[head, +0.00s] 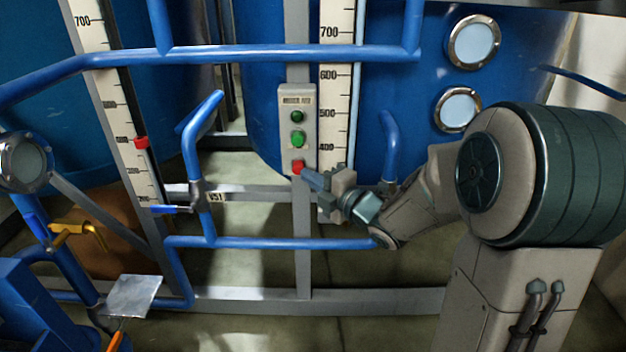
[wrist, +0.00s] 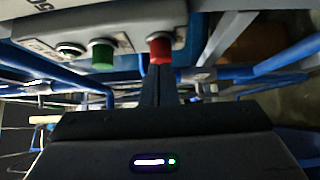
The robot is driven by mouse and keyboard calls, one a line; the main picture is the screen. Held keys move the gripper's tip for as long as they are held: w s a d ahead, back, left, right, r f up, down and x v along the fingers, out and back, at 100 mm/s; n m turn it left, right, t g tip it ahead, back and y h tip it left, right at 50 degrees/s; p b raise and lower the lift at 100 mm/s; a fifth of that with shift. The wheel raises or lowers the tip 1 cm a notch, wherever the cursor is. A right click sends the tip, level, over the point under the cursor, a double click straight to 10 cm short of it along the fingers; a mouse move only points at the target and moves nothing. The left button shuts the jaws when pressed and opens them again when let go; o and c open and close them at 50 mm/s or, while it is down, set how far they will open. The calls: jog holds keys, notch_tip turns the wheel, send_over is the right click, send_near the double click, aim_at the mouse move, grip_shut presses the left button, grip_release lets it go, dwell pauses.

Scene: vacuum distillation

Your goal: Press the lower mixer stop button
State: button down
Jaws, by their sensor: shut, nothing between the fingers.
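A grey button box (head: 289,111) is fixed to a vertical post in the middle of the head view. It carries two green buttons, one above the other (head: 297,138), and a red stop button (head: 298,167) at the bottom. My gripper (head: 304,172) is shut and empty, with its tips at the red button. In the wrist view the shut fingers (wrist: 157,80) point at the red button (wrist: 160,50), and their tips overlap its lower edge. I cannot tell whether they touch it or how far it is pressed. A green button (wrist: 102,55) shows to its left.
Blue pipes (head: 270,53) run across above the box, and another pipe (head: 280,243) runs below it. A level scale (head: 336,95) stands just right of the box. Large blue tanks (head: 400,80) are behind. A blue valve handle (head: 170,209) is lower left.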

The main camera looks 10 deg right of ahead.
jog(key=s+a+p+v, duration=0.1)
jog(key=v, duration=1)
jog(key=shift+d, duration=0.1)
jog(key=d+r+m+g+h+p, duration=0.1)
jog(key=d+r+m+h+p, duration=0.3)
jog(key=r+m+h+p, duration=0.35)
jog(key=d+r+m+g+h+p, duration=0.1)
jog(key=d+r+m+h+p, duration=0.35)
jog(key=r+m+p, duration=0.5)
jog(key=s+a+r+m+g+p, duration=0.3)
jog(key=s+r+m+g+p, duration=0.1)
jog(key=s+p, duration=0.4)
jog(key=s+a+r+m+g+p, duration=0.2)
jog(key=s+r+m+g+p, duration=0.3)
jog(key=s+r+p, duration=0.2)
jog(key=shift+s+a+y+p, duration=0.35)
jog(key=shift+s+p, duration=0.55)
jog(key=shift+s, duration=0.35)
